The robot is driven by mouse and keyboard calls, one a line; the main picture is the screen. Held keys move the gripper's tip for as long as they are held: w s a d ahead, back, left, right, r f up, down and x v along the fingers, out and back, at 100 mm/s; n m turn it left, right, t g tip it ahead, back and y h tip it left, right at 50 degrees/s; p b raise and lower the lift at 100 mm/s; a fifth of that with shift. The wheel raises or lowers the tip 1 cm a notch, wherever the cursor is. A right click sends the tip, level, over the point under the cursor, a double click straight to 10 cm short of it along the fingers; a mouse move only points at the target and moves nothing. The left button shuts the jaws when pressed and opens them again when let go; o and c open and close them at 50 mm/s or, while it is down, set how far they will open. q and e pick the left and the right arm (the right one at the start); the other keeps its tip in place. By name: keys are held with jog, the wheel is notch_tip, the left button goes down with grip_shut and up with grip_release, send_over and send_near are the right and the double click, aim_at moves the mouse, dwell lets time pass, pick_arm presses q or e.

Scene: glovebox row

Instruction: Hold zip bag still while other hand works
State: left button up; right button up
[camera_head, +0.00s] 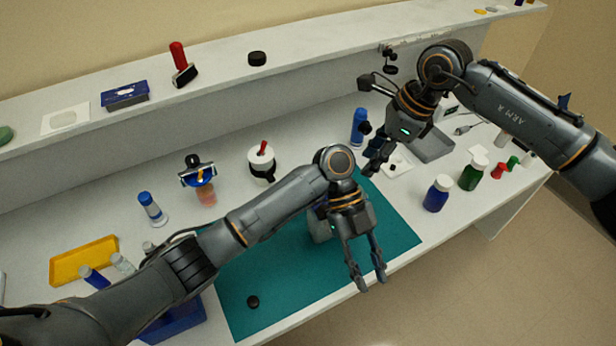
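I cannot make out a zip bag for certain. A pale grey object (319,229) stands on the teal mat (285,285), partly hidden behind my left gripper and wrist. My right gripper (371,170) is at the back right of the mat, beside a blue bottle (358,128) and a small white sheet (397,165). Its fingers overlap in this view, so I cannot tell whether they are open or hold anything.
A yellow tray (84,260) and small vials are at the left. A white container with a black band (262,168) stands behind the mat. Blue (437,194) and green (473,173) bottles stand at the right, near a grey tray (434,146). A black cap (253,301) lies on the mat.

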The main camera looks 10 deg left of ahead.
pick_arm(q)
jog(key=w+a+r+t+y, duration=0.1)
jog(key=w+a+r+t, duration=0.1)
jog(key=w+a, duration=0.2)
jog(key=w+a+r+t+y, duration=0.1)
jog(key=w+a+r+t, duration=0.1)
jog(key=w+a, duration=0.3)
jog(key=w+a+r+t+y, duration=0.2)
jog(key=w+a+r, duration=0.2)
jog(key=w, duration=0.1)
jog(key=shift+w+a, duration=0.15)
jog(key=shift+a, duration=0.2)
send_over(311, 239)
jog(key=w+x, duration=0.1)
jog(key=x, duration=0.3)
jog(key=a+x, duration=0.1)
jog(key=x, duration=0.3)
jog(key=w+x, duration=0.1)
jog(key=x, duration=0.4)
jog(key=shift+w+a+f, duration=0.2)
jog(key=shift+w+f, duration=0.1)
jog(key=shift+f, duration=0.05)
jog(key=shift+c, duration=0.2)
grip_shut()
